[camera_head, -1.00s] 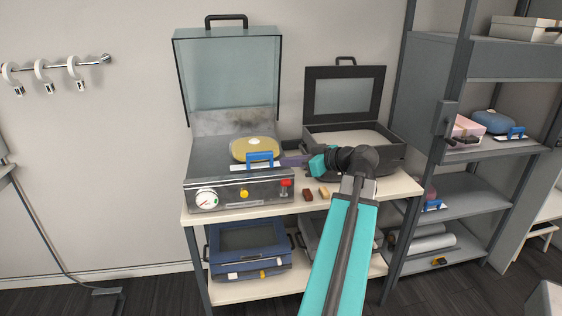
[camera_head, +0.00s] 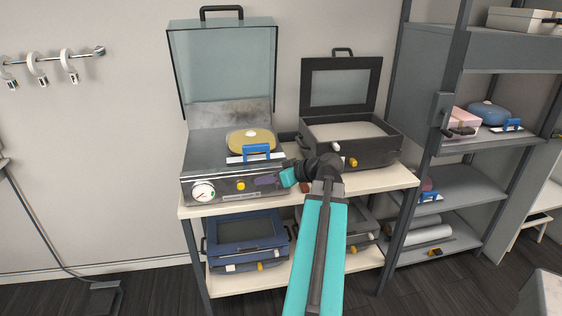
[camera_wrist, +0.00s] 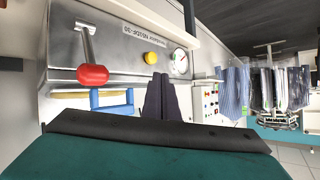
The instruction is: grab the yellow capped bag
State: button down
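The yellow capped bag (camera_head: 251,139) lies on top of the metal sealing machine (camera_head: 196,150), under its raised clear lid. A blue handle (camera_head: 256,152) and a white strip are at its near side. The blue handle and a sliver of yellow also show in the wrist view (camera_wrist: 112,105), which looks upside down. My gripper (camera_head: 267,181) is in front of the machine's front panel, below and nearer than the bag, and apart from the handle. Its dark fingers (camera_wrist: 160,98) show close together in the wrist view. Their gap is unclear, and I see nothing held.
The front panel carries a gauge (camera_head: 203,191), a yellow button (camera_head: 241,185) and a red-knobbed lever (camera_wrist: 92,75). A dark open-lidded box machine (camera_head: 385,155) stands right on the same table. Blue (camera_head: 240,232) and grey cases sit below. Shelves (camera_head: 465,185) are at the right.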

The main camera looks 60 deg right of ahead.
jog(key=w+a+f+m+g+y, duration=0.1)
jog(key=w+a+f+g+y, duration=0.2)
jog(key=a+f, duration=0.85)
jog(key=w+a+f+g, duration=0.3)
jog(key=w+a+f, duration=0.2)
jog(key=a+f, duration=0.65)
jog(key=s+a+f+g, duration=0.3)
jog(key=a+f, duration=0.3)
jog(key=f, duration=0.3)
jog(key=s+a+f+g, duration=0.2)
jog(key=a+f, duration=0.5)
jog(key=f, duration=0.1)
jog(key=s+a+f+n+g+h, duration=0.1)
jog(key=s+a+f+g+h, duration=0.1)
jog(key=s+a+f, duration=0.4)
jog(key=s+a+f+n+g+h, duration=0.1)
jog(key=s+a+f+g, duration=0.4)
jog(key=s+f, duration=0.5)
jog(key=s+a+h, duration=0.1)
jog(key=s, duration=0.4)
jog(key=shift+a+h, duration=0.2)
jog(key=shift+h, duration=0.1)
